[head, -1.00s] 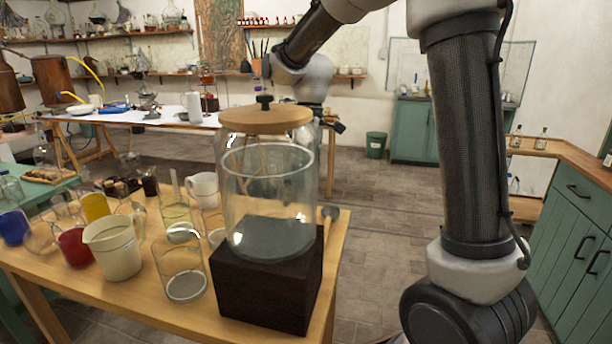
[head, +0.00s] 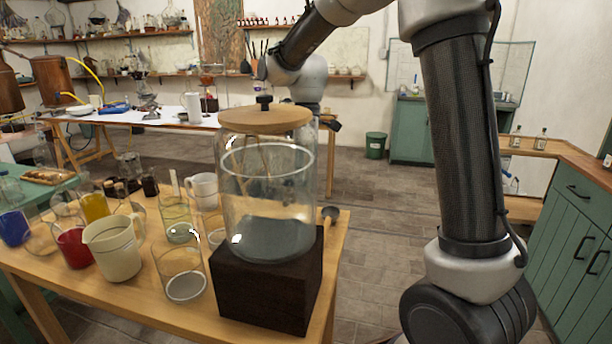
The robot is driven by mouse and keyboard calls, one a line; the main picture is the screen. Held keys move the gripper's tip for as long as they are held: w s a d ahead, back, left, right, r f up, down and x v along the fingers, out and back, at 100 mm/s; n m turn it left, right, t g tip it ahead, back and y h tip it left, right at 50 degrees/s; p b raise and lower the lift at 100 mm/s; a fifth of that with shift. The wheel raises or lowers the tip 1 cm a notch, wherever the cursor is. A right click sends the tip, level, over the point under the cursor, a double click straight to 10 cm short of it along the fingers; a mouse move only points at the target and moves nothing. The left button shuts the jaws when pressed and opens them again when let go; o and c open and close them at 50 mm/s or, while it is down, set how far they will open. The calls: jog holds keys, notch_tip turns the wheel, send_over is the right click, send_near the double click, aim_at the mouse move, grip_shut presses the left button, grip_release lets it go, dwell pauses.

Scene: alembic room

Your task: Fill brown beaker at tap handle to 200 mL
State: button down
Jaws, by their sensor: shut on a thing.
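The large glass jar (head: 266,190) has a wooden lid (head: 265,118) and stands on a dark block (head: 262,294) at the table's right end. A dark round-ended piece (head: 330,214), perhaps the tap handle, shows just right of it. I cannot see the tap's outlet. My gripper (head: 331,124) is beyond the jar, below my pale wrist; only a small dark part shows past the lid. Its fingertips and what it holds are hidden. Several beakers stand left of the jar; one looks faintly brownish (head: 41,238), but I cannot tell whether it is the brown beaker.
A cream jug (head: 113,250), an empty clear beaker (head: 182,270), a red beaker (head: 74,246), a blue one (head: 14,228) and a white mug (head: 203,188) crowd the wooden table (head: 144,310). Floor is open beyond the table. Green cabinets (head: 575,225) stand at right.

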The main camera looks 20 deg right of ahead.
jog(key=c, duration=1.4)
grip_release()
jog(key=r, duration=0.4)
jog(key=w+r, duration=0.1)
jog(key=r, duration=0.3)
jog(key=w+d+r, duration=0.1)
jog(key=r, duration=0.2)
jog(key=shift+w+r, duration=0.1)
jog(key=shift+r, duration=0.3)
